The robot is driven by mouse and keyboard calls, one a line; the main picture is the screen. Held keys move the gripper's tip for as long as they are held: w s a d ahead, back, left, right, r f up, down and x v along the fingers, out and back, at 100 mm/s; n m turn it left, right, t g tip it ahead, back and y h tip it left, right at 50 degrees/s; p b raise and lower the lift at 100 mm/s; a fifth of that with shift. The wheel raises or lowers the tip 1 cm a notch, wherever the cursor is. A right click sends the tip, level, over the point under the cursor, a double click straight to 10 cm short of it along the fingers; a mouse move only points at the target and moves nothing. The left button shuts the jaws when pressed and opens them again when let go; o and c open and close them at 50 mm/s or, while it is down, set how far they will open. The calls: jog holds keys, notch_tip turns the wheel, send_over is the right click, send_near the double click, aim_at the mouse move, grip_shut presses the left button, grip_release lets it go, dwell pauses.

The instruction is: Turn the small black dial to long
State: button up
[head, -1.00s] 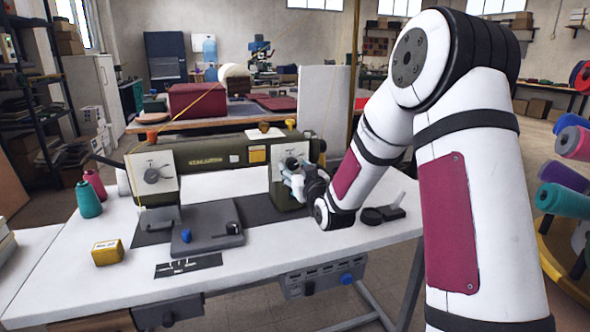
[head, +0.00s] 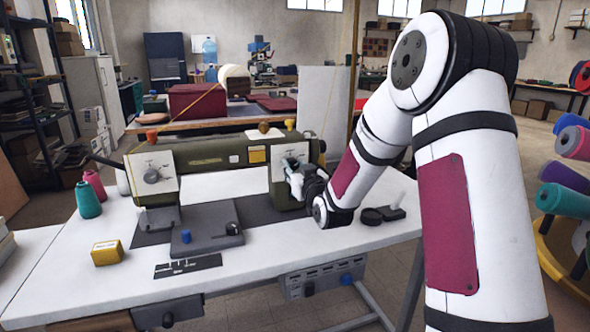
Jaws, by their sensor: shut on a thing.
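An olive-green sewing machine (head: 215,158) stands on the white table. A white panel (head: 288,151) is on the right end of the machine, and my gripper (head: 292,178) is at it. My gripper is shut on the small black dial there; the gripper hides the dial and most of its markings, so its setting cannot be read. A larger grey dial (head: 152,175) is in plain view on the white plate at the machine's left end, apart from my gripper.
A control box (head: 320,279) hangs under the table's front edge. The front right tabletop is clear.

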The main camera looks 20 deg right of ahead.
jog(key=m+b, duration=0.1)
jog(key=m, duration=1)
jog(key=shift+b, duration=0.35)
jog(key=shift+m, duration=0.3)
jog(key=o, duration=1.2)
jog(key=shift+c, duration=0.2)
jog(key=s+a, duration=0.1)
jog(key=s, duration=1.1)
